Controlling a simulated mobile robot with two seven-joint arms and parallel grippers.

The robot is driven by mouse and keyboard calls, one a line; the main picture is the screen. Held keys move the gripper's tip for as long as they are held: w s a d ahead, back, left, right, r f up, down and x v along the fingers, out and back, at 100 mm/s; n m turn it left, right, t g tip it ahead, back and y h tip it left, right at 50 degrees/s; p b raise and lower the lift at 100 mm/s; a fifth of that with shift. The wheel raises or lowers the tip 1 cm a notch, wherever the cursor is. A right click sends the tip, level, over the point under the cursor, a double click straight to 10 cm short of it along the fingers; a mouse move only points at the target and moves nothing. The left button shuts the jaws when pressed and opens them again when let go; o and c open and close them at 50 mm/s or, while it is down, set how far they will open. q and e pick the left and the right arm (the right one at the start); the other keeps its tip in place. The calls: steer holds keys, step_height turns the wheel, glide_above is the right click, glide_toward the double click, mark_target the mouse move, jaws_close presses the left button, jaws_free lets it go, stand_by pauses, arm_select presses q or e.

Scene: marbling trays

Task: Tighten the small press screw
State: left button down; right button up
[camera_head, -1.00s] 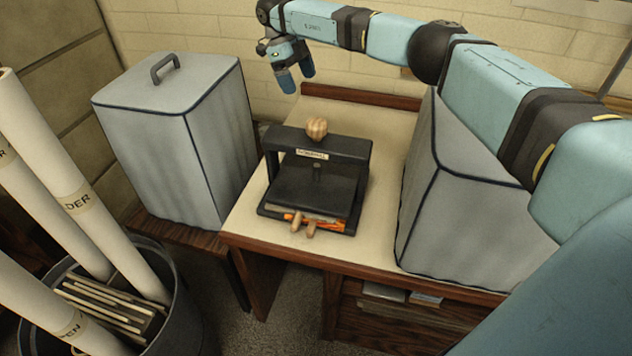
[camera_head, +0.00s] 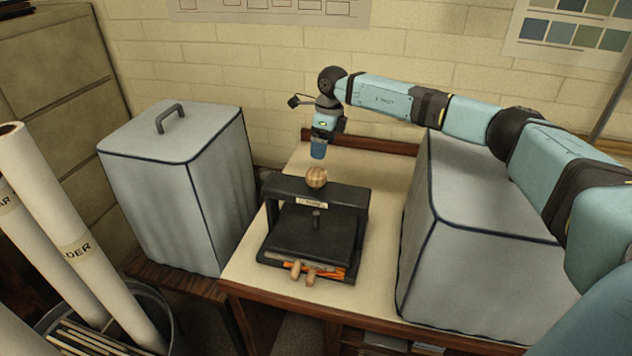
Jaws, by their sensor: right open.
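The small black press (camera_head: 270,222) stands on the cream-topped table (camera_head: 245,268). Its screw has a round wooden knob (camera_head: 316,177) on top of the crossbar, and the screw's lower end shows beneath the bar. Orange material and two wooden pegs (camera_head: 310,277) show at the press's front edge. My right gripper (camera_head: 318,150) is open and empty, pointing down just above the knob, apart from it. Its fingers overlap in this view. My left gripper is not in view.
A grey covered box (camera_head: 490,255) stands close on the right of the press, under my right arm. Another grey covered box with a handle (camera_head: 180,190) stands on the left. Rolled tubes (camera_head: 95,265) stand in a bin at the lower left.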

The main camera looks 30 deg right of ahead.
mark_target(317, 171)
steer(key=s+d+r+n+t+y, duration=0.1)
steer(key=s+r+t, duration=0.2)
steer(key=s, duration=0.1)
steer(key=p+x, duration=0.3)
steer(key=x, duration=1)
steer(key=shift+w+a+f+p, duration=0.1)
steer(key=shift+a+p, duration=0.05)
steer(key=shift+p, duration=0.15)
steer(key=c, duration=0.9)
steer(key=shift+c, duration=0.2)
